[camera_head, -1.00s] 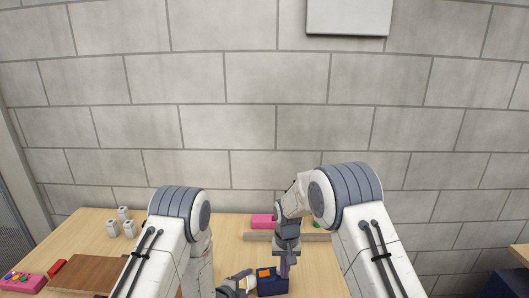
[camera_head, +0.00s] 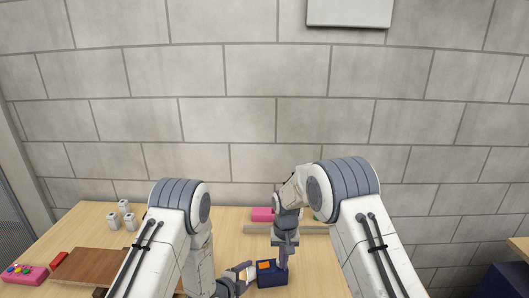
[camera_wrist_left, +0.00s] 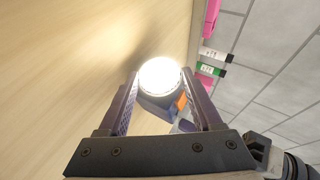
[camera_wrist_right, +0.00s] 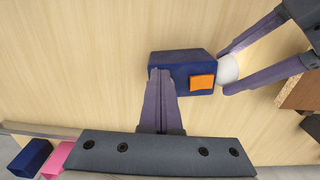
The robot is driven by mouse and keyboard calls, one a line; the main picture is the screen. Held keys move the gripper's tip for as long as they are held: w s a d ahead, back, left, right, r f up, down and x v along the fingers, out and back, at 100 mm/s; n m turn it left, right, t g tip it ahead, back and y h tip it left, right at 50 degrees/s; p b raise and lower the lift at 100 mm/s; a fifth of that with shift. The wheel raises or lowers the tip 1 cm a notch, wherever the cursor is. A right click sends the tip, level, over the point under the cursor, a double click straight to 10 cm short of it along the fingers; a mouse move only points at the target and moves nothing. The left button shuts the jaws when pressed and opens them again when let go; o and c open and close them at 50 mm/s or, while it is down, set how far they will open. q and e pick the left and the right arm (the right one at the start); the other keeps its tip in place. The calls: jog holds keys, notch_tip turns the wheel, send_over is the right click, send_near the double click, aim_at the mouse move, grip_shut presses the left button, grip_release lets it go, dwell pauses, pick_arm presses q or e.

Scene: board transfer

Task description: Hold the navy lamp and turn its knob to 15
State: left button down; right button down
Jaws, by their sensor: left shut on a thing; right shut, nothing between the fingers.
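The navy lamp (camera_head: 272,280) stands on the wooden table near the bottom of the head view, with an orange patch (camera_wrist_right: 202,81) on its body. Its white round end (camera_wrist_right: 229,69) glows brightly in the left wrist view (camera_wrist_left: 160,76). My left gripper (camera_head: 249,271) is shut on the lamp, its two fingers on either side of this glowing end. My right gripper (camera_wrist_right: 160,73) is shut and empty, its fingertips at the lamp's other end, in front of the body. I cannot tell whether they touch it. The knob and any number markings cannot be made out.
A pink block (camera_head: 262,214) and a pale rail (camera_head: 254,229) lie behind the lamp. At left are several pale blocks (camera_head: 113,221), a brown board (camera_head: 90,265), a red block (camera_head: 60,259) and a pink button box (camera_head: 22,274). Bare table surrounds the lamp's back.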

jog(key=shift+w+a, duration=0.15)
jog(key=shift+w, duration=0.2)
jog(key=shift+a, duration=0.65)
dwell(0.7)
jog(key=shift+s+a, duration=0.2)
jog(key=shift+s, duration=0.15)
jog(key=shift+s+d+r, duration=0.1)
jog(key=shift+r, duration=2.85)
jog(key=shift+d+f, duration=0.35)
jog(key=shift+f, duration=0.65)
jog(key=shift+d+f, duration=0.3)
jog(key=shift+f, duration=0.65)
jog(key=shift+d+f, duration=0.35)
jog(key=shift+f, duration=0.65)
